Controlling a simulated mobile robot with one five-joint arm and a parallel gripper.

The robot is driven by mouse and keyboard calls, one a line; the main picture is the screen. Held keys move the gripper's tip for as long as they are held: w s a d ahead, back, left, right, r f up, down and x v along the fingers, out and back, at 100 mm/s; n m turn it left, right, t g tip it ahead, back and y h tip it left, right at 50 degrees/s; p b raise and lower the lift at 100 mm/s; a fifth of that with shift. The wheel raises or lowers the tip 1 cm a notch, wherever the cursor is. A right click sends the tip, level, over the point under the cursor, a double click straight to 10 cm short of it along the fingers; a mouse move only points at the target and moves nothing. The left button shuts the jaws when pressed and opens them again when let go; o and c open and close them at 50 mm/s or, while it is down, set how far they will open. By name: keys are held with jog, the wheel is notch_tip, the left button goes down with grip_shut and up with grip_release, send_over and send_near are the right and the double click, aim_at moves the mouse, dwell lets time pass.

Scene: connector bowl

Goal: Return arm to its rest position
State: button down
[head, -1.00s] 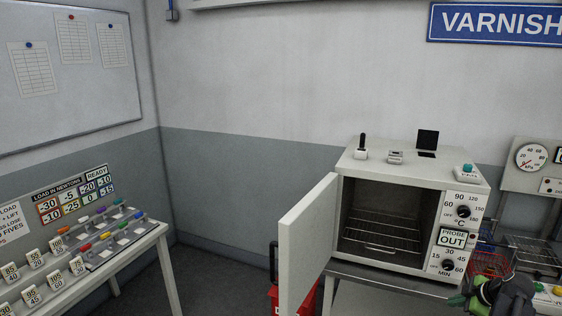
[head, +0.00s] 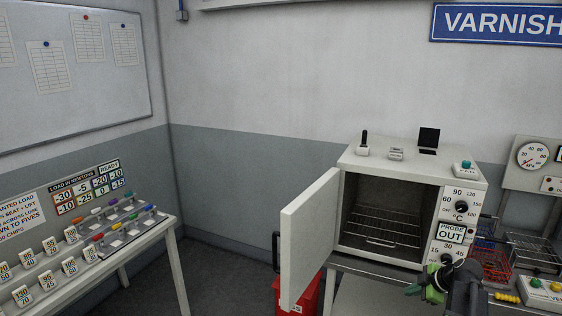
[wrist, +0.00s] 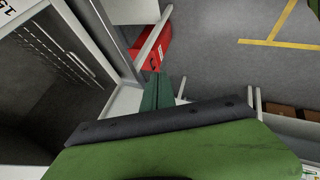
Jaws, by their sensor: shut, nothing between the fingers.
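My gripper (head: 414,290) shows low at the right in the head view, in front of the oven's lower right side. Its green fingers point left. In the wrist view my gripper (wrist: 162,90) has its green fingers together and holds nothing. The white oven (head: 350,160) stands on a table with its door (head: 308,240) swung open to the left. A wire rack (head: 385,227) inside looks empty. The oven interior (wrist: 45,75) also shows at the left of the wrist view.
A red bin (head: 300,297) stands on the floor below the oven door. Wire baskets (head: 490,262) lie right of the oven. A bench (head: 150,240) with number chips is at the left. The floor between bench and oven is clear.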

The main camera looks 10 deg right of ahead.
jog(key=w+a+f+n+g+y, duration=0.1)
jog(key=w+a+n+g, duration=0.15)
jog(key=a, duration=1.15)
jog(key=w+a+f+n+g, duration=0.1)
jog(key=w+a, duration=0.3)
jog(key=a, duration=1)
jog(key=s+a+f+m+g, duration=0.2)
jog(key=s+a+m, duration=0.3)
jog(key=a, duration=0.9)
jog(key=s+d+f+m+g+h, duration=0.1)
jog(key=s+m, duration=0.4)
jog(key=m, duration=0.6)
jog(key=shift+s+d+h, duration=0.4)
jog(key=shift+d+h, duration=0.05)
jog(key=shift+h, duration=0.65)
jog(key=shift+g, duration=0.25)
